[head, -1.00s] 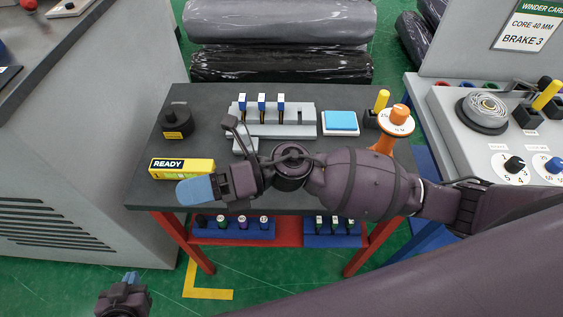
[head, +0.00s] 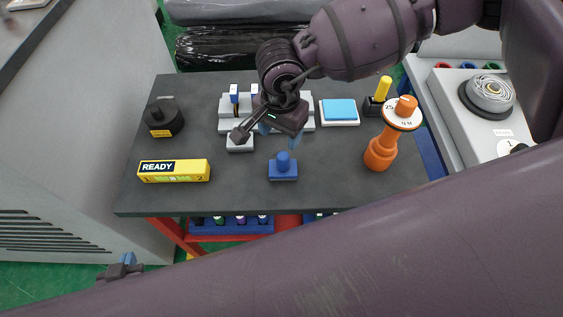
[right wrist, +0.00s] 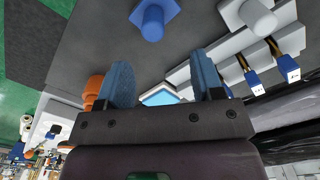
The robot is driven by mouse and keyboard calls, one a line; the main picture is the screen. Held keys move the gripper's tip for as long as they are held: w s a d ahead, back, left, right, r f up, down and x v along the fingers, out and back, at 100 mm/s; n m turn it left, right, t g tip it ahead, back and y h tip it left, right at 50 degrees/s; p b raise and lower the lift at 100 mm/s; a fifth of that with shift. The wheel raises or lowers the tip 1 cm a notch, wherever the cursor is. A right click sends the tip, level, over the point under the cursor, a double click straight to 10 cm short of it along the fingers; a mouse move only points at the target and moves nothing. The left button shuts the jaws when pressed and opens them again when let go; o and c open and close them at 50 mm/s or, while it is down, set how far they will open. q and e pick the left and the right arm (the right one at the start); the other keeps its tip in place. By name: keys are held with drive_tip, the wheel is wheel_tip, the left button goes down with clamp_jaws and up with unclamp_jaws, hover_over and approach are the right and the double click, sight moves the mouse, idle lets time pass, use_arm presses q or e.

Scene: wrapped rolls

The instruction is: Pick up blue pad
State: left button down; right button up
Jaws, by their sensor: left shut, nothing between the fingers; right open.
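The blue pad (head: 339,109) is a light blue rectangle in a white tray (head: 326,122) on the dark table, right of centre in the head view. In the right wrist view, part of the pad (right wrist: 160,97) shows between the fingers, its lower part hidden by the gripper body. My right gripper (head: 280,133) is open and empty, pointing down above the table, to the left of the pad and apart from it; its fingers (right wrist: 164,78) fill the middle of the wrist view. My left gripper (head: 128,259) is shut and empty, low at the left, off the table.
A blue knobbed block (head: 283,168) sits just in front of my right gripper. An orange handle with a white disc (head: 381,150) and a yellow-topped holder (head: 380,95) stand right of the pad. A yellow READY box (head: 174,171) and black knob (head: 163,117) are left.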

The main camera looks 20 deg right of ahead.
sight(283, 155)
wheel_tip(283, 155, down, 6)
drive_tip(key=shift+s+r+p, duration=0.1)
drive_tip(key=shift+r+p, duration=0.15)
drive_tip(key=shift+p, duration=0.05)
drive_tip(key=f, duration=0.2)
drive_tip(key=f+p, duration=0.1)
drive_tip(key=f, duration=0.1)
drive_tip(key=shift+s+d, duration=0.15)
drive_tip(key=shift+s, duration=0.25)
drive_tip(key=shift+f, duration=0.55)
use_arm(q)
drive_tip(key=shift+s+a+r, duration=0.1)
drive_tip(key=shift+s+r, duration=0.3)
drive_tip(key=shift+s, duration=0.05)
use_arm(e)
drive_tip(key=shift+c, duration=0.2)
drive_tip(key=c, duration=1)
use_arm(q)
drive_tip(key=shift+w+f+b, duration=0.35)
drive_tip(key=shift+f+b, duration=0.15)
drive_tip(key=shift+b, duration=0.35)
use_arm(e)
wheel_tip(283, 155, up, 20)
